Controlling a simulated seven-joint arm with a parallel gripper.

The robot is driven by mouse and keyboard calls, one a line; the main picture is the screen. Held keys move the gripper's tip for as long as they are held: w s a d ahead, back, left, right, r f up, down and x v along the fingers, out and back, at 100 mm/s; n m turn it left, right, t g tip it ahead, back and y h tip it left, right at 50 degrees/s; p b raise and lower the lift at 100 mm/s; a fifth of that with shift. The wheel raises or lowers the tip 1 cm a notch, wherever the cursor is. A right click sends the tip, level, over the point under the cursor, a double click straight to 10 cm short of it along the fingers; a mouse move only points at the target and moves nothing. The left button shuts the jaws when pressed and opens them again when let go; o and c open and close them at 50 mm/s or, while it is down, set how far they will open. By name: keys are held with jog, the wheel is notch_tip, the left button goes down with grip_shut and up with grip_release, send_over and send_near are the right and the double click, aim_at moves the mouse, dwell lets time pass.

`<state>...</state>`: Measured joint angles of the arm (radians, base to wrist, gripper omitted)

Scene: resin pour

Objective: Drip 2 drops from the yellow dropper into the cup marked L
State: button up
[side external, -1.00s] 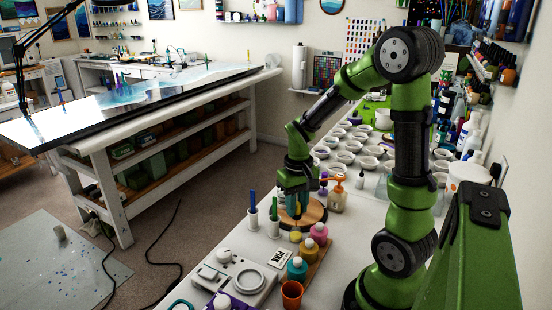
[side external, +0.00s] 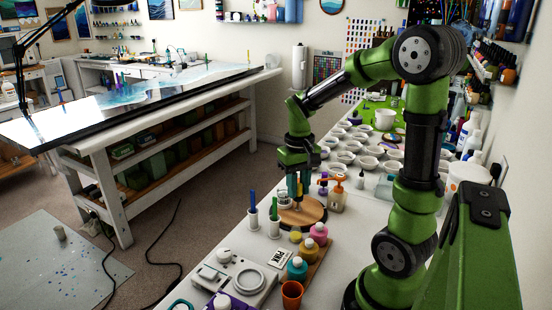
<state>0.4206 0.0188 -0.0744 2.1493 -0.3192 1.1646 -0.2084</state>
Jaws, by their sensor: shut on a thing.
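My gripper (side external: 297,187) points down over the round wooden board (side external: 314,212), left of centre. It is shut on a slim thing, which I take for the yellow dropper; the fingers hide most of it. A small pale cup (side external: 284,198) stands at the board's left edge, close beside the fingers. Any letter on it is too small to read, and I cannot tell whether the dropper tip is over it. The yellow bottle (side external: 296,237) stands on the wooden tray, lower than its neighbours and with no tall top showing.
A pink bottle (side external: 319,234) and a teal bottle (side external: 297,269) stand near the yellow one. A card (side external: 279,257), a white device (side external: 241,281) and an orange cup (side external: 291,293) lie in front. Several white cups fill the back.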

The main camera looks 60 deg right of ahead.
jog(key=w+d+f, duration=0.1)
jog(key=w+d, duration=0.8)
jog(key=d, duration=0.1)
jog(key=shift+f, duration=0.25)
jog(key=shift+d, duration=0.1)
dwell(0.3)
jog(key=shift+o, duration=1.2)
grip_shut()
